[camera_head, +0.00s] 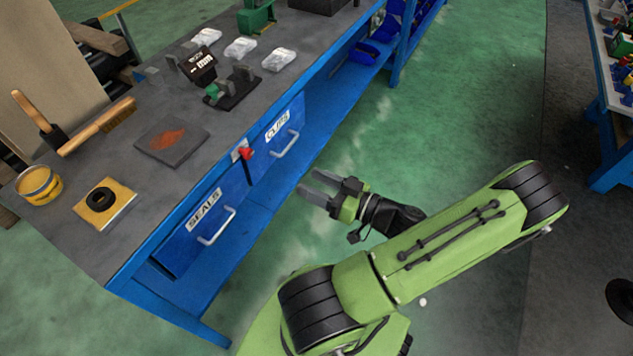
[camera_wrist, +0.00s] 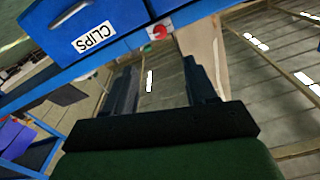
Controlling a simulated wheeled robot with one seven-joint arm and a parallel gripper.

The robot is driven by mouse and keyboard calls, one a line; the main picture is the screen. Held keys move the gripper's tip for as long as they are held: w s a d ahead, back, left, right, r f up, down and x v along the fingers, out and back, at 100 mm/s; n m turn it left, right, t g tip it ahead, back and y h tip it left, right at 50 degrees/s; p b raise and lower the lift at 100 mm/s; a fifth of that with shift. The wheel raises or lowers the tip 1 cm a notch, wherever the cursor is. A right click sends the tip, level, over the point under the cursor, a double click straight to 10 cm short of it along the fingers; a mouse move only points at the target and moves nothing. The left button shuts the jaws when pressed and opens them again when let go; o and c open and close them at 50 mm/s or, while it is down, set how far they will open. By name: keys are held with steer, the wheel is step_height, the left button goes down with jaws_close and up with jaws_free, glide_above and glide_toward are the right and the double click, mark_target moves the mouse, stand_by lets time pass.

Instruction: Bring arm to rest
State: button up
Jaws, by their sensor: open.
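My gripper (camera_head: 321,188) is at the end of my green arm, over the floor to the right of the blue workbench. Its fingers point left toward the drawer fronts and look apart from the bench. In the wrist view my gripper (camera_wrist: 161,82) shows two dark fingers spread apart with nothing between them. My arm is bent, with its links running across the lower right of the head view.
The workbench (camera_head: 217,142) has drawers labelled SEALS (camera_head: 205,212) and CLIPS (camera_head: 277,128); the latter shows in the wrist view (camera_wrist: 92,36). A red knob (camera_head: 246,153) sits between them. A brush (camera_head: 105,124) and yellow tin (camera_head: 39,185) lie on top. Green floor (camera_head: 440,110) is clear.

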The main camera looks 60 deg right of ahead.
stand_by(0.4)
steer(key=w+a+r+n+g+y+p, duration=0.2)
steer(key=w+a+n+g+y, duration=0.1)
steer(key=a+g, duration=0.4)
steer(key=w+a+r+n+g+y+p, duration=0.2)
steer(key=w+a+r+g+y+p, duration=0.1)
steer(key=a+g, duration=0.3)
steer(key=s+a+r+m+h+p, duration=0.1)
steer(key=a+r+h+p, duration=0.1)
steer(key=r, duration=0.5)
steer(key=s+a+r+h+p, duration=0.1)
steer(key=s+a+r+h, duration=0.1)
steer(key=a+r, duration=0.3)
steer(key=s+a+r+m+h+p, duration=0.1)
steer(key=a+r+h+p, duration=0.1)
steer(key=r, duration=0.7)
steer(key=shift+s+a+r+m+t+h+p, duration=0.15)
steer(key=shift+s+a+m+t+h+p, duration=0.15)
steer(key=shift+a, duration=0.45)
